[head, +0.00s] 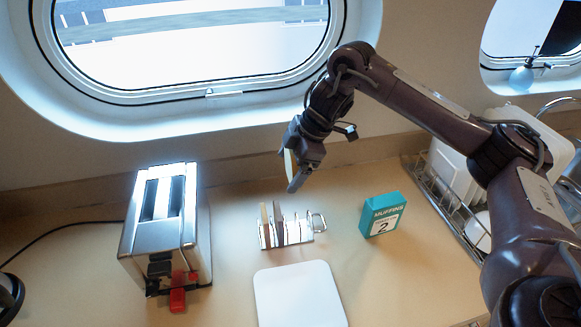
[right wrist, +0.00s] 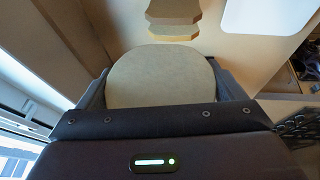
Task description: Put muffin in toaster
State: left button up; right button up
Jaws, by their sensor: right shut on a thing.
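The muffin (head: 288,163) is a pale, thin, round-edged slice. My right gripper (head: 294,172) is shut on it and holds it in the air above the back of the counter, behind the toast rack. In the right wrist view the muffin (right wrist: 160,76) is a broad beige disc between the fingers. The toaster (head: 136,243) is silver, with two long dark slots on top and a red lever at the front. It stands on the counter to the left of the gripper, and the slots look empty. My left gripper is out of view.
A metal toast rack (head: 307,238) holds several slices between toaster and teal muffin box (head: 381,214). A white board (head: 297,296) lies in front. A dish rack (head: 432,185) stands right, a cable (head: 60,229) runs left of the toaster. The window wall (head: 230,150) rises behind.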

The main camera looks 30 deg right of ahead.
jog(key=shift+r+p, duration=2.35)
jog(key=shift+r, duration=0.1)
jog(key=shift+r+p, duration=0.75)
jog(key=shift+r, duration=0.55)
jog(key=shift+f, duration=0.1)
